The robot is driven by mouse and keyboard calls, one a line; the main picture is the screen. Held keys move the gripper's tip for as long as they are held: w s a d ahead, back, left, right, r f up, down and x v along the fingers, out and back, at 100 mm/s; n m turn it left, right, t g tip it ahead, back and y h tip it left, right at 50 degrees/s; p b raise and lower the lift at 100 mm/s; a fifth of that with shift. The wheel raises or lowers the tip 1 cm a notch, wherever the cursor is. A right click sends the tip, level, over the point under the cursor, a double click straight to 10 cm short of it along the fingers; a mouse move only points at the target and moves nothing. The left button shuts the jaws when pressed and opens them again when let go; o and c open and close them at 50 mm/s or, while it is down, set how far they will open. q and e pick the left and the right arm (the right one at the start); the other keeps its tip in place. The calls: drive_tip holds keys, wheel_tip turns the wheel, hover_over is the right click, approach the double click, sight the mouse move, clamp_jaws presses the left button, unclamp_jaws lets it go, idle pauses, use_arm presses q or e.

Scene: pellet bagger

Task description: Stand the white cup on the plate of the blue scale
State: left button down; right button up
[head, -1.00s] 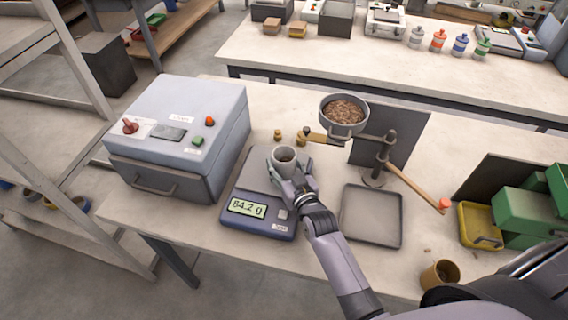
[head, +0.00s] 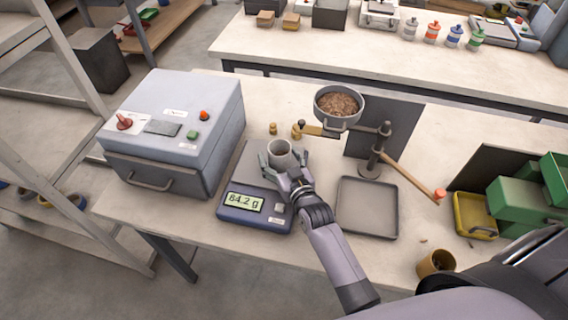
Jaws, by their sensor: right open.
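The white cup (head: 281,150) stands upright on the plate (head: 249,166) of the blue scale (head: 238,216), near the plate's right side. The scale's display (head: 244,202) reads 84.2 g. My right gripper (head: 277,161) is open, with its fingers around the cup's near and side walls. Whether a finger still touches the cup I cannot tell. The inside of the cup is dark, and its contents are too small to make out. My left gripper is not in view.
A grey box machine (head: 180,125) stands left of the scale. A pan of brown pellets (head: 340,105) sits on a stand with a wooden lever (head: 412,180) to the right. An empty grey tray (head: 367,208) lies right of my arm. A brown cup (head: 436,263) stands near the front edge.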

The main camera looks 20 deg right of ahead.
drive_tip(key=s, duration=0.3)
drive_tip(key=s+r+b, duration=0.1)
drive_tip(key=s, duration=0.6)
drive_tip(key=shift+s+d+r+b, duration=0.2)
drive_tip(key=shift+s+r+b, duration=0.05)
drive_tip(key=shift+s+b, duration=0.1)
drive_tip(key=shift+s+r, duration=0.25)
drive_tip(key=shift+s, duration=0.35)
